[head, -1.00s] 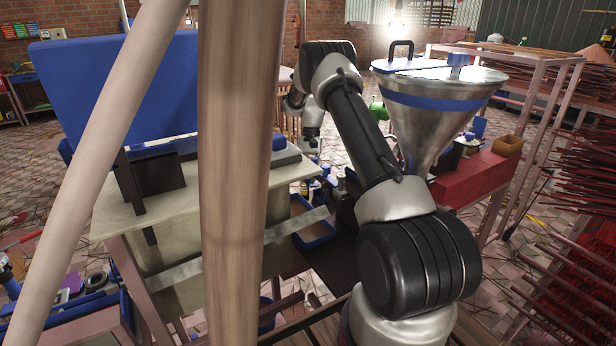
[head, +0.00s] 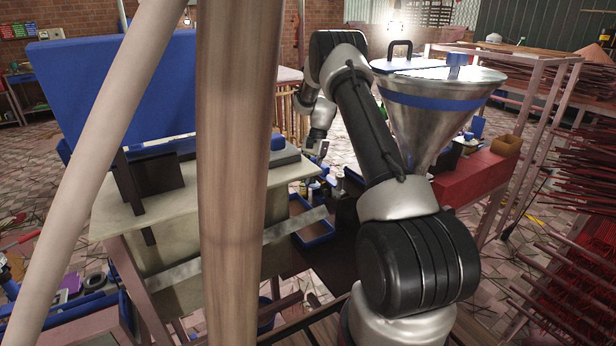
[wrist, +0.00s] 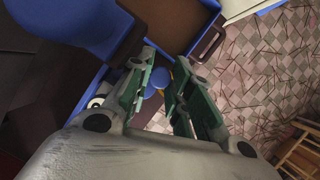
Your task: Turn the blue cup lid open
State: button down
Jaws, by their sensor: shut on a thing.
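A small round blue thing, seemingly the blue cup lid (wrist: 158,78), shows between the green-padded fingers of my gripper (wrist: 164,72) in the wrist view. The fingers are a little apart and shut on it; their contact points are hard to see. In the head view my gripper (head: 317,147) hangs tilted beyond the work table, above a cluster of small bottles (head: 318,187). The lid cannot be made out there. A larger blue rounded shape (wrist: 85,25) fills the upper left of the wrist view, close to the left finger.
A steel funnel (head: 425,125) with a blue lid plate (head: 415,66) stands right of my arm. A wooden post (head: 235,170) blocks part of the view. A blue-rimmed tray (head: 318,240) lies below the gripper. A pale-topped table (head: 125,222) and red incense racks (head: 575,220) flank the space.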

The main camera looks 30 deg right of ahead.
jog(key=c, duration=1.3)
grip_release()
